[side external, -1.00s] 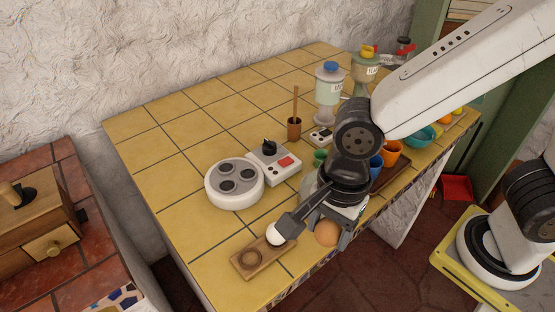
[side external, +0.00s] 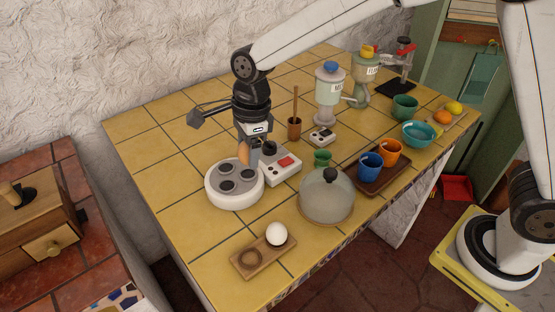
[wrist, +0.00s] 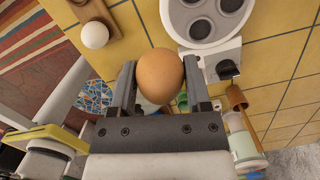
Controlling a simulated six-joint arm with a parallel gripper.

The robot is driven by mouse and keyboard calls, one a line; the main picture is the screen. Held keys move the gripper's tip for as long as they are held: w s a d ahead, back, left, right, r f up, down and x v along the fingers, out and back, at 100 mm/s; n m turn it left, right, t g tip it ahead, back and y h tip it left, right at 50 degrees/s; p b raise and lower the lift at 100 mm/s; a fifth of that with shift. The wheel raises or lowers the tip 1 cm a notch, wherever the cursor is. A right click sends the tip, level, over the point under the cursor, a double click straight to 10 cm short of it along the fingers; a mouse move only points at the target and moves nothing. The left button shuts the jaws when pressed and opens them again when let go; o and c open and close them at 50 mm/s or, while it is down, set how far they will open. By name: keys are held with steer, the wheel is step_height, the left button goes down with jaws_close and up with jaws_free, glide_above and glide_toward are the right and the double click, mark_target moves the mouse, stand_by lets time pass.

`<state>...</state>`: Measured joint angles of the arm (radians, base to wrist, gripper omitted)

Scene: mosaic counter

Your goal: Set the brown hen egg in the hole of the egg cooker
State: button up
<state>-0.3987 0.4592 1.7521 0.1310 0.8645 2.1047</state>
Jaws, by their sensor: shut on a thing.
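My gripper (side external: 246,152) is shut on the brown hen egg (side external: 243,153), which hangs between the fingers. The egg also shows large between the fingertips in the wrist view (wrist: 160,76). The egg cooker (side external: 234,204) is a white round unit with several dark holes in its top. In the side view the egg appears just above the cooker's back edge, by the control box (side external: 287,172) with a black knob and red switch. In the wrist view the cooker (wrist: 208,49) lies ahead and right of the egg. The exact height of the egg above it is unclear.
A white egg (side external: 277,234) sits in a wooden holder (side external: 244,270) near the front edge; its other hollow is empty. A glass dome (side external: 327,199) stands right of the cooker.

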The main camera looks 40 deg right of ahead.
steer(key=m, duration=0.1)
glide_above(246, 176)
steer(key=f, duration=0.1)
steer(key=shift+d, duration=0.25)
steer(key=shift+f, duration=0.25)
steer(key=shift+f, duration=3.25)
steer(key=shift+f, duration=1)
stand_by(0.6)
steer(key=o, duration=1)
steer(key=shift+c, duration=0.2)
steer(key=shift+r, duration=0.15)
step_height(246, 176, up, 7)
stand_by(0.6)
